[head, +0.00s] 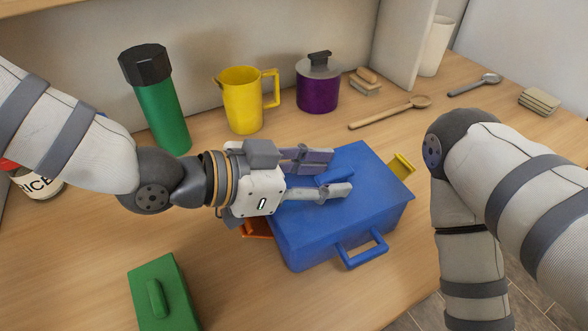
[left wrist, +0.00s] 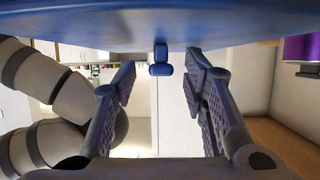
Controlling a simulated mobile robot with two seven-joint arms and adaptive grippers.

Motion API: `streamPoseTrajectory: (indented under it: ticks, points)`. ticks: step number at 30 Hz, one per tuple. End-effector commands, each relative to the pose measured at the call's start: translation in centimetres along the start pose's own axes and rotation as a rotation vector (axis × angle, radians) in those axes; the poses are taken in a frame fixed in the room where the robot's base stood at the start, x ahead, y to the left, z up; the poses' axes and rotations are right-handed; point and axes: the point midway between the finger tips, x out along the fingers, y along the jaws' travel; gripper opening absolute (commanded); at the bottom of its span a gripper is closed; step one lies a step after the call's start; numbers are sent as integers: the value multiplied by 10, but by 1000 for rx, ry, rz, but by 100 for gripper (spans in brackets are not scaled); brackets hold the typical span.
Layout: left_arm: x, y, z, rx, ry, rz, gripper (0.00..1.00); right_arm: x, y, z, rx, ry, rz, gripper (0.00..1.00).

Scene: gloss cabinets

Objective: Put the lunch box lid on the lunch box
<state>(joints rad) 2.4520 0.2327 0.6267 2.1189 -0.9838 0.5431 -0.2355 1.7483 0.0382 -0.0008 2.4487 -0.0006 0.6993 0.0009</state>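The blue lunch box (head: 335,229) stands on the counter with a blue handle on its front side. A flat blue lid (head: 357,167) covers its top, and I see no clear gap between them from here. The lid has a small raised blue grip, which also shows in the left wrist view (left wrist: 161,62). My left gripper (head: 330,174) is over the lid with its fingers apart on either side of that grip. In the left wrist view there is space between the grip and both fingers. My right arm shows at the right, but its gripper is out of view.
A green block with a handle (head: 160,290) lies front left. Behind stand a green bottle (head: 163,115), yellow jug (head: 243,103) and purple pot (head: 318,88). A wooden spoon (head: 385,114) lies back right. An orange piece (head: 257,229) and yellow piece (head: 401,166) flank the box.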

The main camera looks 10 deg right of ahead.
Motion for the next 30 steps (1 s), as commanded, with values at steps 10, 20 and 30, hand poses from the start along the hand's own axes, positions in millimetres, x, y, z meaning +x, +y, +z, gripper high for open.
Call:
streamPoseTrajectory:
  ticks: [10, 20, 30]
  points:
    - [-79, -2, -2, -1, 6, -6, 39, 0, 0, 0, 0, 0, 0, 33]
    - [-119, 0, 0, 0, 0, -2, 39, 0, 0, 0, 0, 0, 0, 33]
    - [-120, 0, 0, 0, 0, -1, 39, 0, 0, 0, 0, 0, 0, 33]
